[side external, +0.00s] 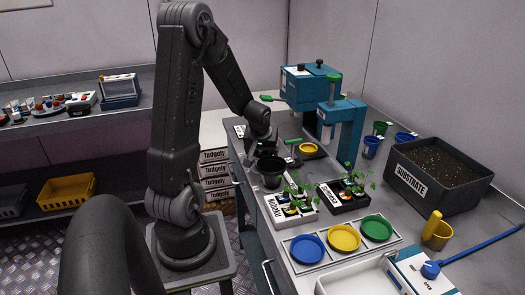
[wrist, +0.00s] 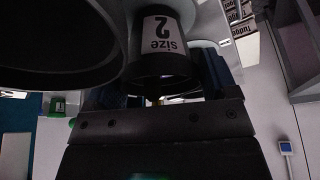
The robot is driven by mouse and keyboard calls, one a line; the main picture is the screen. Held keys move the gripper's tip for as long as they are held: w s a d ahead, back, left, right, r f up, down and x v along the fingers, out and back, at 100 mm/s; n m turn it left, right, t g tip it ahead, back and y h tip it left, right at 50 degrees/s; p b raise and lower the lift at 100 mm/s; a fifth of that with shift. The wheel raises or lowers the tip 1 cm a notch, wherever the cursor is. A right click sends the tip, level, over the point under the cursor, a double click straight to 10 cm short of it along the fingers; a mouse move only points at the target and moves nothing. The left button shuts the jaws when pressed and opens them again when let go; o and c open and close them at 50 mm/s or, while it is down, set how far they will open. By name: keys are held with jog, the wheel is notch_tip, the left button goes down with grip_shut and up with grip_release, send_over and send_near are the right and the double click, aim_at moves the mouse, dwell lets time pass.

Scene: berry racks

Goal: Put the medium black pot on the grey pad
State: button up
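In the wrist view, a black pot (wrist: 160,70) with an upside-down white "size 2" label is just beyond the gripper body. A larger dark round shape, possibly another pot (wrist: 60,75), fills the upper left. In the side view, a black pot (side external: 271,180) stands on the bench close below my gripper (side external: 262,150); I cannot tell which pot it is. My gripper also shows in the wrist view (wrist: 155,92), but dark shading hides the fingertips and any contact. I cannot clearly make out the grey pad.
Seedling trays (side external: 290,217) and (side external: 345,203) stand just right of the pot. A blue machine (side external: 345,135) stands behind, with a yellow dish (side external: 308,148) by it. Coloured dishes (side external: 343,237) are in front; a substrate bin (side external: 435,195) is at right.

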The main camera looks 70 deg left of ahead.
jog(key=shift+o, duration=0.2)
jog(key=shift+r, duration=0.25)
jog(key=v, duration=1.2)
jog(key=w+d+r+m+t+h, duration=0.1)
jog(key=d+r+m, duration=0.15)
jog(key=d, duration=0.55)
jog(key=w+d+r+m+t, duration=0.15)
jog(key=d+m, duration=0.25)
jog(key=d, duration=0.5)
jog(key=s+d+r+m+h, duration=0.1)
jog(key=s+d+m, duration=0.2)
jog(key=d, duration=0.2)
jog(key=s+d+r+m+t+h, duration=0.1)
jog(key=s+d+m+h, duration=0.1)
jog(key=d, duration=0.4)
jog(key=shift+s+m, duration=0.55)
jog(key=shift+s, duration=0.15)
